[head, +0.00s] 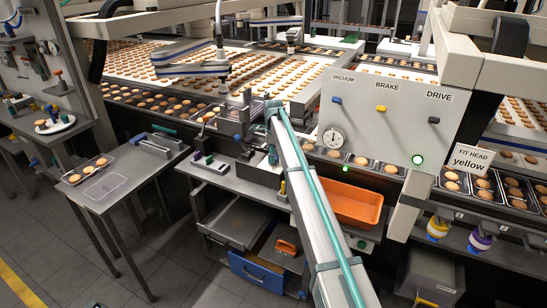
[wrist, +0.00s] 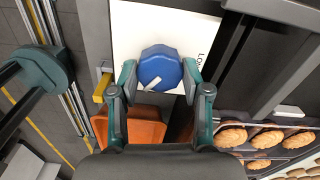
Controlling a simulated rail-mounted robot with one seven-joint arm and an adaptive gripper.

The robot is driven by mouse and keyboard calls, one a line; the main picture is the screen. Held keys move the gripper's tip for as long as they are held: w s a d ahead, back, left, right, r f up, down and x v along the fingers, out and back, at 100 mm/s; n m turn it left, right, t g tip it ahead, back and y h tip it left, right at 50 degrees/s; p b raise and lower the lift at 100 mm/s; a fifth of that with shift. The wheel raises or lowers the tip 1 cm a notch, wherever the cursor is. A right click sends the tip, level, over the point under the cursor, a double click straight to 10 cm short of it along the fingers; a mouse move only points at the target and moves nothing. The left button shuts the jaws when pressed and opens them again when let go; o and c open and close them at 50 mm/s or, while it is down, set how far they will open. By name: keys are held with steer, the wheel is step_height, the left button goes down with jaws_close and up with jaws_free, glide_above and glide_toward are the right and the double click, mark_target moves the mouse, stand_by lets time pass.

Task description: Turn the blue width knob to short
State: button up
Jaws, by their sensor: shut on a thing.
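The blue width knob (wrist: 160,64) sits on a white panel (wrist: 130,30) in the upper middle of the wrist view. A short white pointer mark on its face angles toward the lower left of that view. Part of a label beginning "Lo" shows on the panel at the right, its remainder cut off. My gripper (wrist: 160,78) is shut on the knob, one green-tipped finger on each side. In the head view my arm reaches up to the bench in the middle, and I cannot clearly make out the knob in the grip there.
An orange bin (head: 352,203) stands right of my arm, below the white control panel (head: 385,120) with vacuum, brake and drive switches. A side table (head: 130,175) with biscuit trays stands at the left. Biscuits in trays (wrist: 265,140) show at the wrist view's lower right.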

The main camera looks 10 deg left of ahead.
steer(key=m, duration=0.6)
steer(key=shift+b, duration=0.3)
steer(key=shift+m, duration=0.3)
steer(key=o, duration=1.2)
steer(key=shift+c, duration=0.2)
step_height(320, 180, up, 12)
